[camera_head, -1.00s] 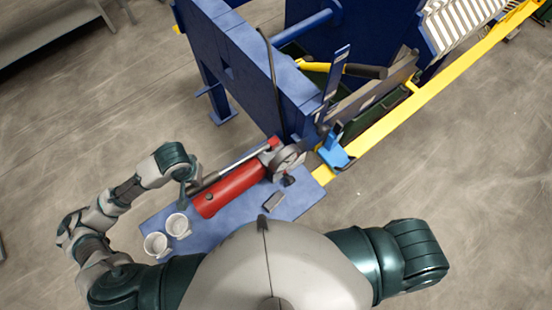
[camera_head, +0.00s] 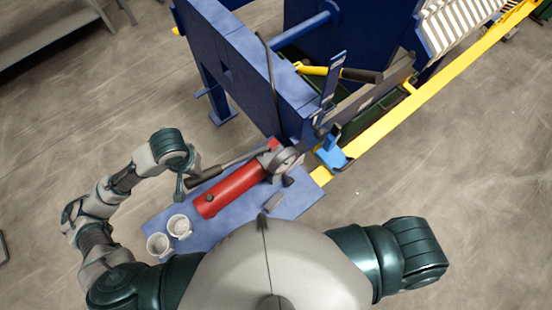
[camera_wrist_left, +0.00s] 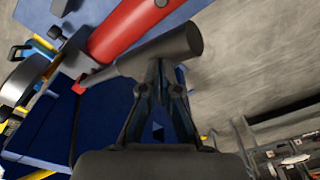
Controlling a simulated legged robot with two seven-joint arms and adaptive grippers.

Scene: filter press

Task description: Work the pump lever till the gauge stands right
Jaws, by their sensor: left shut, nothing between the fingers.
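The red pump (camera_head: 232,190) lies on a blue shelf. Its lever runs alongside it, with a thick dark grip (camera_head: 203,179) at the near-left end. A round gauge (camera_head: 287,160) sits at the pump's far end; its reading is too small to tell. My left gripper (camera_head: 181,187) is at the grip's end. In the left wrist view the gripper (camera_wrist_left: 163,72) is shut and empty, its fingertips against or just beside the dark lever grip (camera_wrist_left: 160,50); I cannot tell whether they touch. The red pump (camera_wrist_left: 130,22) shows beyond. My right gripper is out of view.
Two white cups (camera_head: 170,234) stand on the blue shelf (camera_head: 212,237) near its left edge. The blue press frame (camera_head: 245,62) and yellow rail (camera_head: 440,83) stand beyond. The floor at left is open.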

